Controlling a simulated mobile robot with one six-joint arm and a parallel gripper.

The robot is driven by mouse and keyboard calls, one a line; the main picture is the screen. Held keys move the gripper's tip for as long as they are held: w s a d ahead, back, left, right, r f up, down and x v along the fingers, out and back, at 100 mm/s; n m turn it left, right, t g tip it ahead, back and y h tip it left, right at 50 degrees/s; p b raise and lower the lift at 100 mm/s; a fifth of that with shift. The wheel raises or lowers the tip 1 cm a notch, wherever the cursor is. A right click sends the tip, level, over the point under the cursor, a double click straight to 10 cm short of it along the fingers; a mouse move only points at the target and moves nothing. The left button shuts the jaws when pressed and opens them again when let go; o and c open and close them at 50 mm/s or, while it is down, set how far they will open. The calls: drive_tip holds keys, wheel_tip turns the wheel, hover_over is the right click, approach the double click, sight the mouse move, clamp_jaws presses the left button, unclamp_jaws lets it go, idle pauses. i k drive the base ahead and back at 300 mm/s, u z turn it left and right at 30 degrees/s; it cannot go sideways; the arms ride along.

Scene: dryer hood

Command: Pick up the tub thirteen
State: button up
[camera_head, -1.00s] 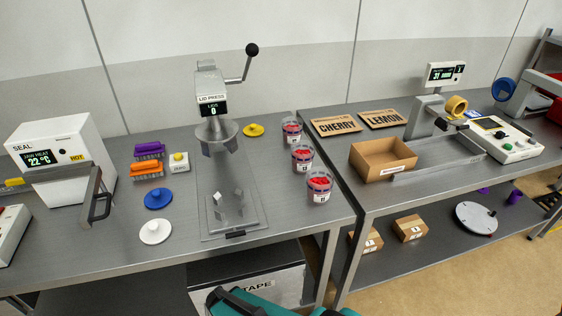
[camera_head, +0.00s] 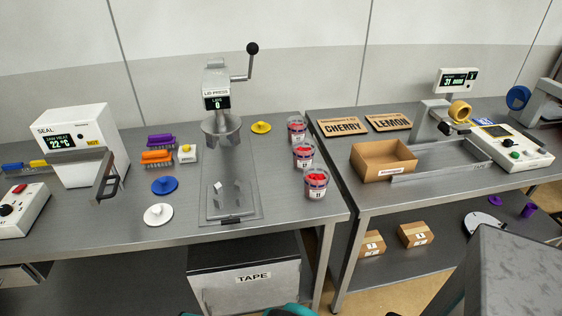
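Three clear tubs with red contents and white labels stand in a row along the right edge of the left table. The back tub (camera_head: 297,129), the middle tub (camera_head: 304,155) and the front tub (camera_head: 316,183) are all upright and apart from one another. Their labels carry small two-digit numbers that are too small to read surely, so I cannot tell which is thirteen. My gripper is not in view.
The lid press (camera_head: 219,130) stands left of the tubs, with a yellow lid (camera_head: 261,127) between. A cardboard box (camera_head: 383,160) sits on the right table (camera_head: 440,188). A narrow gap separates the tables.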

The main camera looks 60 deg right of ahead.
sight(303, 149)
drive_tip(key=u, duration=0.7)
drive_tip(key=k, duration=0.75)
drive_tip(key=u, duration=0.5)
drive_tip(key=k, duration=0.8)
